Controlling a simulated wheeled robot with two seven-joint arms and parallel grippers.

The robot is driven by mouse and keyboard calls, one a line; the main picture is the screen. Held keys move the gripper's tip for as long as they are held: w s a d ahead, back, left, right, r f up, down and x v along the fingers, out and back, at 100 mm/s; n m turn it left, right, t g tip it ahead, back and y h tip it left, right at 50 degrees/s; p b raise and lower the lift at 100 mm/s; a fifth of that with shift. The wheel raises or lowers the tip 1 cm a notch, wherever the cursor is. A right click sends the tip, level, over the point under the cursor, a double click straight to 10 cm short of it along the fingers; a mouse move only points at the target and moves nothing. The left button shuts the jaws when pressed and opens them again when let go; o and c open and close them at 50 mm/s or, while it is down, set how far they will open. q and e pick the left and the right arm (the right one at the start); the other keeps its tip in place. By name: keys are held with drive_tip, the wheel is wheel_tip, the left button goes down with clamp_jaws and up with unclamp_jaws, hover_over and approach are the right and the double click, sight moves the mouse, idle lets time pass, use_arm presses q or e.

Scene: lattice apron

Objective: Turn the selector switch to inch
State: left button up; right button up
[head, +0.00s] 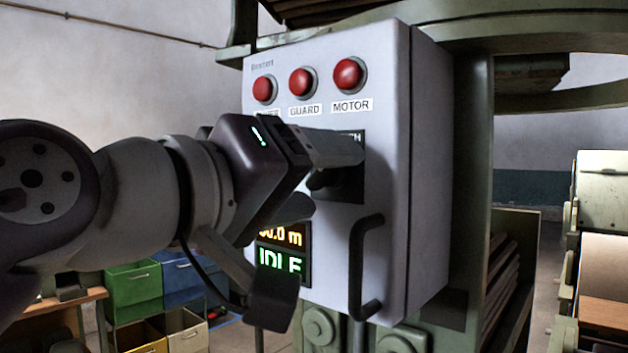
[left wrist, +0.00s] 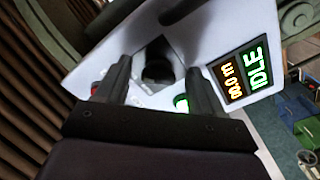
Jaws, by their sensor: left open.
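The selector switch (head: 325,181) is a dark knob on a black plate on the front of the pale grey control box (head: 385,210). In the head view it is partly hidden by my left gripper (head: 335,178), whose label-side finger covers most of the plate's lettering; only "TH" shows. In the left wrist view the knob (left wrist: 158,70) shows dark between the two fingers of my left gripper (left wrist: 158,75). The gripper is open, with a finger on either side of the knob; I cannot tell whether they touch it. The knob's pointing direction is unclear. My right gripper is not in view.
Three red lamps (head: 302,82) line the box's top. A lit display (head: 280,260), partly behind my arm, reads IDLE. A black handle (head: 367,270) stands out at the box's lower right. Coloured bins (head: 134,290) stand at lower left, and a green machine post (head: 472,180) is behind the box.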

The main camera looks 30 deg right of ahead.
use_arm(q)
drive_tip(key=b+v, duration=0.3)
drive_tip(key=v, duration=0.9)
drive_tip(key=shift+s+a, duration=0.1)
drive_tip(key=shift+a, duration=0.05)
